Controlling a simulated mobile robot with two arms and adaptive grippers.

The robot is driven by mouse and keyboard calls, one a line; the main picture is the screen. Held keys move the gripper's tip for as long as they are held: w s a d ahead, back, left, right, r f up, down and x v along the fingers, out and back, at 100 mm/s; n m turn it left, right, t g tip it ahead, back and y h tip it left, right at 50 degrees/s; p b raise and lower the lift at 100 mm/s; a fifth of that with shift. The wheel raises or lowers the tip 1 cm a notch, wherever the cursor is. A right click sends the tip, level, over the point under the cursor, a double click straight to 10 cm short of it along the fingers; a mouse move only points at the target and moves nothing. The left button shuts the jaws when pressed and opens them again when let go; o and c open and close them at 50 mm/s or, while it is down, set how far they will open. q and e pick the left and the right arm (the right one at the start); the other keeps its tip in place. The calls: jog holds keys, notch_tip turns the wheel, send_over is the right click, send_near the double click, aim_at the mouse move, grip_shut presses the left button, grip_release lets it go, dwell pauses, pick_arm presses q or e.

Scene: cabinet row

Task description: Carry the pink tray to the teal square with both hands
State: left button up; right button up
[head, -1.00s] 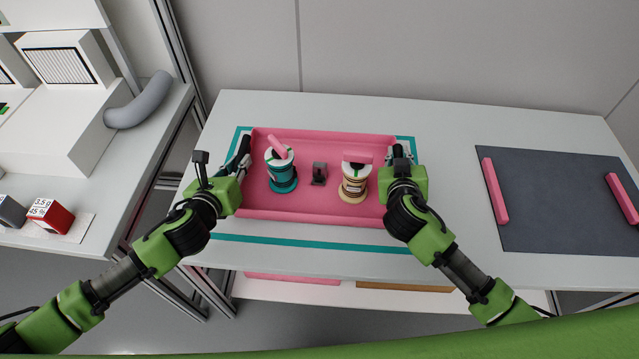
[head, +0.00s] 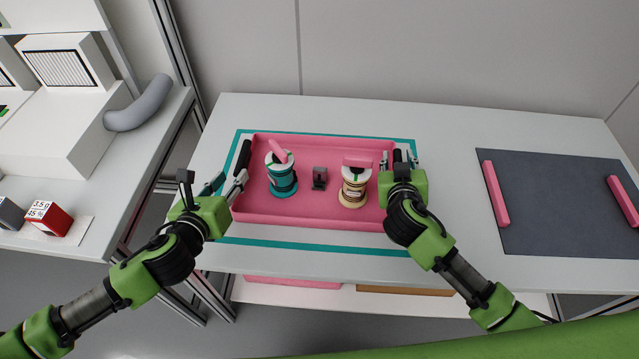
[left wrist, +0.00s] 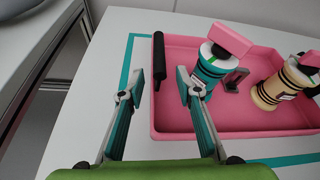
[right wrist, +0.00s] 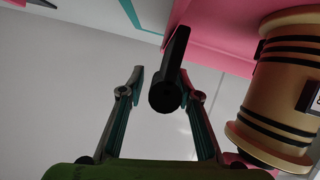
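The pink tray (head: 320,218) lies on the white table inside the teal square outline (head: 315,245). It carries a teal-banded spool (head: 283,183), a cream spool (head: 353,191), each with a pink block on top, and a small grey part (head: 319,177). My left gripper (head: 228,182) is open and empty, just back from the black left handle (head: 243,155); this handle shows ahead of the fingers in the left wrist view (left wrist: 158,60). My right gripper (head: 398,160) is open, its fingers on either side of the black right handle (right wrist: 165,95).
A dark mat (head: 545,215) with two pink bars lies on the table at right. A side bench at left holds a grey curved tube (head: 138,105) and a red-and-white cube (head: 48,217). The table between tray and mat is clear.

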jog(key=shift+s, duration=0.15)
pick_arm(q)
jog(key=v, duration=0.6)
pick_arm(e)
jog(key=v, duration=1.1)
jog(key=shift+s+r, duration=0.2)
jog(key=shift+s, duration=0.1)
pick_arm(q)
jog(key=shift+s, duration=0.2)
pick_arm(e)
jog(key=shift+a, duration=0.1)
